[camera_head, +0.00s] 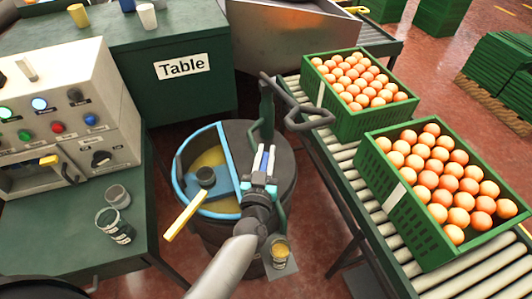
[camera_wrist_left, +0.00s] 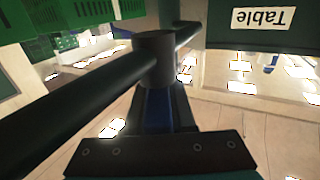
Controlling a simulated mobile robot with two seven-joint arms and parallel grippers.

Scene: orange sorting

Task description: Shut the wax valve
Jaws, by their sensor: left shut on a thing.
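The round wax tank (camera_head: 288,195) stands in the middle of the head view, with a blue-rimmed opening showing yellow wax (camera_head: 210,160). My left gripper (camera_head: 264,158) is over the dark right half of its top. In the left wrist view, my left gripper (camera_wrist_left: 165,105) is shut at a dark handle (camera_wrist_left: 155,57) with a round hub and a bar running across. I take this as the valve handle, but its link to the tank is hidden. A dark bent lever (camera_head: 288,97) shows beyond the gripper. My right gripper is not in view.
Green crates of oranges (camera_head: 440,185) stand on the roller conveyor (camera_head: 350,183) to the right. A small cup (camera_head: 280,250) stands in front. A control panel (camera_head: 60,100) is at left.

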